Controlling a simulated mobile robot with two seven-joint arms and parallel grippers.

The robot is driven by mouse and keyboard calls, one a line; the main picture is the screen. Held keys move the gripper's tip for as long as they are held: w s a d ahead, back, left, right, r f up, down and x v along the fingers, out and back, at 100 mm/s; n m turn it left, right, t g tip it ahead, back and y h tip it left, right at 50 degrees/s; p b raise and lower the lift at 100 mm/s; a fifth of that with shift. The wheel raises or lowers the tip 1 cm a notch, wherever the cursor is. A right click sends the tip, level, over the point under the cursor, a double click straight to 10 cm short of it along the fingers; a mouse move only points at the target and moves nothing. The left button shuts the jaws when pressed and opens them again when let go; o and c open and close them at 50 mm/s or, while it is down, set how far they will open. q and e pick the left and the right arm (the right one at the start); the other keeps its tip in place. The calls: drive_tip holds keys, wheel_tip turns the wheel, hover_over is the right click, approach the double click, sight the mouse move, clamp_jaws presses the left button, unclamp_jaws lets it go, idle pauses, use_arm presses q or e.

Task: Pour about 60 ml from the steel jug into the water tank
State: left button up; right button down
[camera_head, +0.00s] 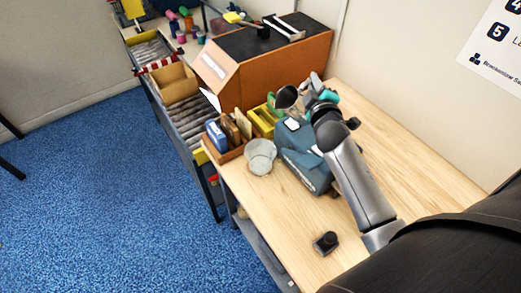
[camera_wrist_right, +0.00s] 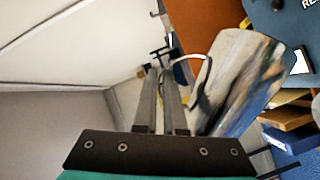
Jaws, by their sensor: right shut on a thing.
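The steel jug (camera_head: 287,97) is held above the back of the wooden table, its dark round mouth showing in the head view. My right gripper (camera_head: 316,88) is at its right side. In the wrist view my right fingers (camera_wrist_right: 166,78) are shut beside the shiny jug body (camera_wrist_right: 245,80), at its curved handle; the exact grip is partly hidden. A blue-grey machine (camera_head: 303,158) stands on the table below and in front of the jug. I cannot make out which part is the water tank. No pouring liquid shows. My left gripper is not in view.
A grey, cup-like thing (camera_head: 260,157) stands left of the machine, near the table's left edge. A small black device (camera_head: 326,243) lies in front. The right tabletop (camera_head: 415,165) is clear.

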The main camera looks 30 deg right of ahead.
drive_tip(key=shift+r, duration=0.1)
drive_tip(key=shift+d+r+m+p, duration=0.1)
drive_tip(key=shift+d+m+p, duration=0.2)
drive_tip(key=shift+p, duration=0.35)
drive_tip(key=shift+d+f, duration=0.2)
drive_tip(key=shift+d, duration=0.05)
drive_tip(key=shift+w+d+f+m+g+y, duration=0.1)
drive_tip(key=shift+d+f+m+g+y, duration=0.15)
drive_tip(key=shift+d+f+m+y, duration=0.5)
drive_tip(key=shift+s+d+f+m+g+y, duration=0.1)
drive_tip(key=shift+d+f+m+g+y, duration=0.2)
drive_tip(key=shift+d+f+m, duration=1)
drive_tip(key=shift+w+d+f+m+g+y, duration=0.1)
drive_tip(key=shift+d+f+m+g+y, duration=0.15)
drive_tip(key=shift+d+f+m+y, duration=0.6)
drive_tip(key=shift+f+n, duration=0.3)
drive_tip(key=shift+f, duration=0.1)
